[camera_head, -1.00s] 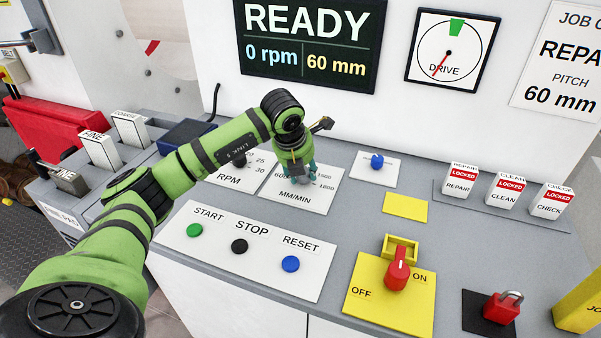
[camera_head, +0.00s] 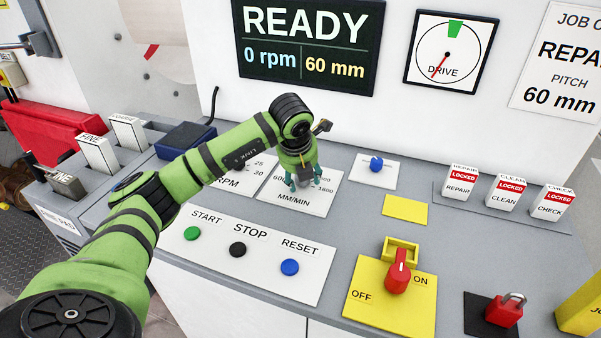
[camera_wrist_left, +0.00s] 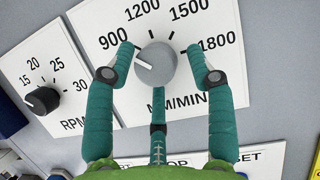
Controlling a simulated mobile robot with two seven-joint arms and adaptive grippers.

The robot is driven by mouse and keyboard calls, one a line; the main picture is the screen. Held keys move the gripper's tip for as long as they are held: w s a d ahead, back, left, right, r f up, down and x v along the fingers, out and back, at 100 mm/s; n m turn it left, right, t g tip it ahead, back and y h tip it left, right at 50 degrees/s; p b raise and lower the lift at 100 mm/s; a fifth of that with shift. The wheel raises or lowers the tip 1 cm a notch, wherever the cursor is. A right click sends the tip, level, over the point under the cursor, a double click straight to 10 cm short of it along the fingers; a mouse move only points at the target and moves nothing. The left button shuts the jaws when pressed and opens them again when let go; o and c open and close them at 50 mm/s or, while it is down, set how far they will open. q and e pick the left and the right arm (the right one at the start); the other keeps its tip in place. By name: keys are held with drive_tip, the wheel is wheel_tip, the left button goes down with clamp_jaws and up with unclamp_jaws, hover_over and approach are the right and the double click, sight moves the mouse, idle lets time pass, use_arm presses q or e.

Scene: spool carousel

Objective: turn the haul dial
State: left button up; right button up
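In the head view the MM/MIN plate (camera_head: 310,204) lies mid-console, partly covered by my arm. My left gripper (camera_head: 305,180) is over the dial. My right gripper is not in view.
A black RPM knob (camera_wrist_left: 42,100) sits left of the dial. START, STOP and RESET buttons (camera_head: 290,267) and a red OFF/ON switch (camera_head: 398,272) are in front. The screen (camera_head: 308,45) reads READY, 0 rpm, 60 mm.

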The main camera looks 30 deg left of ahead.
use_arm(q)
drive_tip(key=shift+r, duration=0.2)
drive_tip(key=shift+r, duration=0.3)
drive_tip(key=v, duration=1.1)
drive_tip(key=shift+s+d, duration=0.1)
